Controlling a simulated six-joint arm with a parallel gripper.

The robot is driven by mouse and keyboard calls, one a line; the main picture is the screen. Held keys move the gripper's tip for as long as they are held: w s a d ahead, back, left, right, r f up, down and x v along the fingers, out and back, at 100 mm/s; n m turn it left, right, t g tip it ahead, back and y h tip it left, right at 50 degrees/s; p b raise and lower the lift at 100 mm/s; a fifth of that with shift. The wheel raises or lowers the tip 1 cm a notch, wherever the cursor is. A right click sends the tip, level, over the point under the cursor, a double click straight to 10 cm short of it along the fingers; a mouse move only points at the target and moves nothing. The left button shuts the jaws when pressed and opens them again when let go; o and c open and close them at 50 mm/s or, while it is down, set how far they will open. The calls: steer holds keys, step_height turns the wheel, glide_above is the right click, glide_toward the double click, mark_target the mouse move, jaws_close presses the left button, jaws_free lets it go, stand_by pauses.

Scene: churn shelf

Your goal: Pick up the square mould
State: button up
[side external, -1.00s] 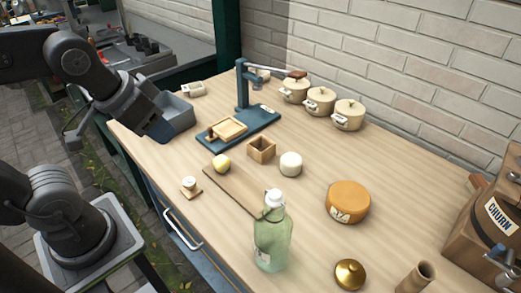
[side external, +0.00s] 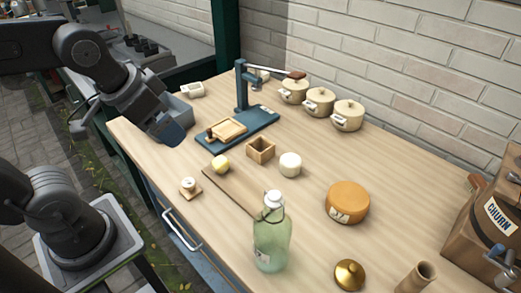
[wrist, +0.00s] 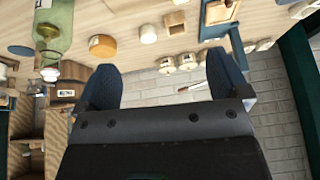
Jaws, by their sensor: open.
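The square mould (side external: 261,150) is a small, open-topped wooden box. It stands upright on the table between the blue press and a white cylinder. In the wrist view a small wooden square near the top looks like the mould (wrist: 177,23). My gripper (side external: 170,131) is above the table's left end, left of the press and well apart from the mould. Its two blue fingers (wrist: 163,78) are spread with nothing between them in the wrist view.
The blue press (side external: 240,125) holds a wooden tray just behind the mould. A white cylinder (side external: 290,164), yellow ball (side external: 221,163), green bottle (side external: 271,240) and orange cheese wheel (side external: 348,201) stand nearby. Pots (side external: 319,101) line the wall.

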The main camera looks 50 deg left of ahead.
steer(key=w+m+g, duration=0.2)
steer(key=w+m, duration=0.5)
steer(key=w, duration=0.4)
steer(key=m+g, duration=0.3)
steer(key=m, duration=0.7)
glide_above(261, 149)
steer(key=s+d, duration=0.2)
steer(key=s, duration=0.1)
step_height(261, 149, down, 10)
steer(key=f, duration=0.8)
steer(key=shift+w+a+f, duration=0.1)
steer(key=shift+w+a, duration=0.05)
steer(key=shift+w, duration=0.1)
steer(key=shift+w+f, duration=0.2)
steer(key=shift+f, duration=2.75)
steer(key=c, duration=1)
steer(key=shift+r, duration=0.1)
